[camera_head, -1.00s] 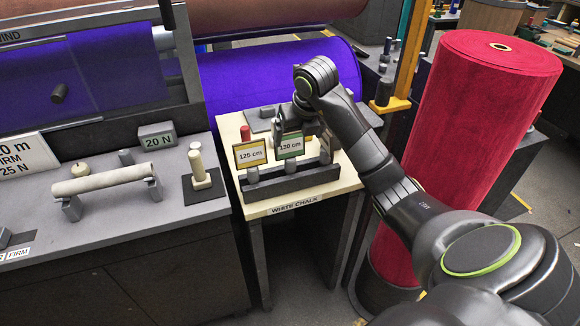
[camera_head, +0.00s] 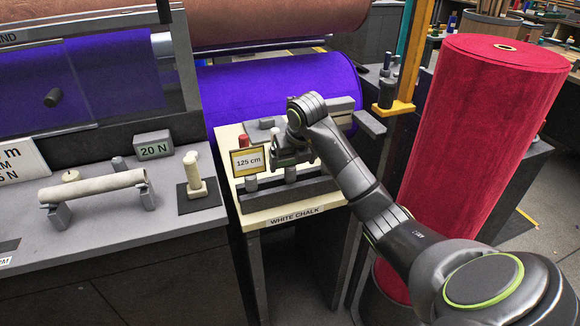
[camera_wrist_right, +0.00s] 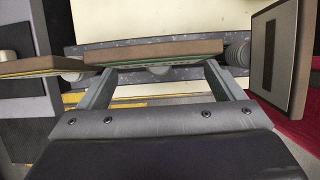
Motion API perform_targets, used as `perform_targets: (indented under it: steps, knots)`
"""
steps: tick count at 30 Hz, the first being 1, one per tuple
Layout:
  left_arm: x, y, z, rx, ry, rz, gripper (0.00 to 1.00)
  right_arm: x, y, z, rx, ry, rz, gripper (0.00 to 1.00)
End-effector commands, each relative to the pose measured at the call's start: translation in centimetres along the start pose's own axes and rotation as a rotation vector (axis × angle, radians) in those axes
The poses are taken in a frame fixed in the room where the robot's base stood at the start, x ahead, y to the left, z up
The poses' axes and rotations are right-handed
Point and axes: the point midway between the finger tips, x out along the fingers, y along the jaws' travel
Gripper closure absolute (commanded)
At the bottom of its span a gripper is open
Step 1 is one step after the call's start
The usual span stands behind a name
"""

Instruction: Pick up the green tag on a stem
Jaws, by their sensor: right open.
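The green tag (camera_wrist_right: 160,48) shows in the right wrist view as a brown slab seen edge-on with a green line along its lower edge. A rounded grey part, perhaps its stem, shows just under it. In the head view the tag is hidden behind my right gripper (camera_head: 290,157), which is over the rack (camera_head: 290,192). In the wrist view the right gripper (camera_wrist_right: 160,72) is open, its two fingers spread to either side below the tag; I cannot tell whether they touch it. My left gripper is not in view.
The yellow-edged 125 cm tag (camera_head: 248,161) stands close on the left, also in the wrist view (camera_wrist_right: 38,66). Another tag (camera_wrist_right: 276,55) stands close on the right there. A tall red felt roll (camera_head: 470,150) stands right of the table, near my arm.

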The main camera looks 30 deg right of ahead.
Motion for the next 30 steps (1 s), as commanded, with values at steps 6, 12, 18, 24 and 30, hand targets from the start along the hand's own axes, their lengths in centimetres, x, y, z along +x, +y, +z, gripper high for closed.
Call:
perform_targets:
  steps: [6, 12, 18, 24, 30]
  knots:
    - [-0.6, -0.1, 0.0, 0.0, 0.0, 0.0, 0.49, 3.0, 0.2, -0.1, 0.001, 0.003, 0.0, 0.12]
    - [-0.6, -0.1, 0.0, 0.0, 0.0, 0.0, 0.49, 3.5, 0.1, -0.1, -0.001, 0.0, 0.0, 0.12]
    - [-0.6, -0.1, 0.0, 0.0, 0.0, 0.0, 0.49, 3.5, 0.1, -0.1, -0.001, 0.001, 0.0, 0.26]
    - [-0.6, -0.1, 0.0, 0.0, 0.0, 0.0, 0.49, 3.5, 0.1, -0.1, 0.0, 0.0, 0.0, 0.52]
    - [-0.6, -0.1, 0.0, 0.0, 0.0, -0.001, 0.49, 3.4, 0.1, -0.1, 0.0, 0.0, 0.0, 0.56]
